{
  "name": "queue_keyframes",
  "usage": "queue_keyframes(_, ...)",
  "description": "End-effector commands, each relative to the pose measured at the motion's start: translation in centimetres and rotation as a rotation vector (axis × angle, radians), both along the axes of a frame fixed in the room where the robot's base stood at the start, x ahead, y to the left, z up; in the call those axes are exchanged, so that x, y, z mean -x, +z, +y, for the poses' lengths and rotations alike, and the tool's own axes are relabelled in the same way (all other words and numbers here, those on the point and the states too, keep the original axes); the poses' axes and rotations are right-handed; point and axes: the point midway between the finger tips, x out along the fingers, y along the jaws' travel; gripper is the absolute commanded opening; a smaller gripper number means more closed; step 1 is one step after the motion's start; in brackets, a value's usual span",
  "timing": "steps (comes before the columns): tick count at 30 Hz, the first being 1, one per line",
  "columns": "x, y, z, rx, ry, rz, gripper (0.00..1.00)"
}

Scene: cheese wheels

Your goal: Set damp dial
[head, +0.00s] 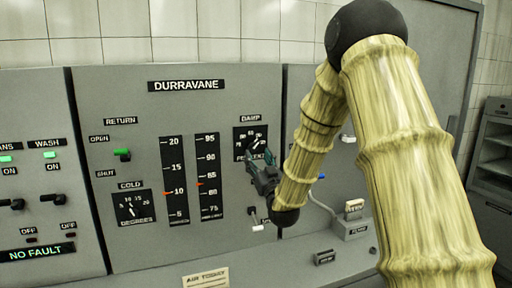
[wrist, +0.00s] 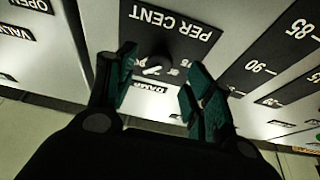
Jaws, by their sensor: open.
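The damp dial (head: 250,132) is a black plate with white numbers on the DURRAVANE panel, under a DAMP label (head: 250,118). My gripper (head: 264,160) is in front of its lower part and hides some of it. In the wrist view the dial plate (wrist: 170,30) appears upside down, with PER CENT readable. Its dark round knob (wrist: 158,58) with a white pointer mark lies between my two green-padded fingers. My gripper (wrist: 160,66) is open, with gaps on both sides of the knob. I cannot tell how far the fingertips are from the panel, or the exact reading.
Left of the dial are two vertical scales (head: 173,180) with red pointers, a cold dial (head: 132,207) and a green-tipped return lever (head: 122,154). A white-ended lever (head: 257,226) is below my gripper. A small grey box (head: 351,226) stands on the ledge at right.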

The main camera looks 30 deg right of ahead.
Motion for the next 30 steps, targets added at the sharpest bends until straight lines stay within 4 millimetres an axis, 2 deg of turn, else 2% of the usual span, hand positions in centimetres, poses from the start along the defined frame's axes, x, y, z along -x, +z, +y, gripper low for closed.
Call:
queue_keyframes(3, -1.7, 1.0, -0.4, 0.0, 0.0, 0.001, 0.52)
queue_keyframes(9, -3.5, 1.5, -0.8, 0.0, 0.0, 0.002, 0.52)
queue_keyframes(22, -4.1, 1.7, -1.0, -0.001, -0.001, 0.001, 0.52)
queue_keyframes(30, -4.0, 1.7, -1.1, -0.001, -0.001, 0.001, 0.06)
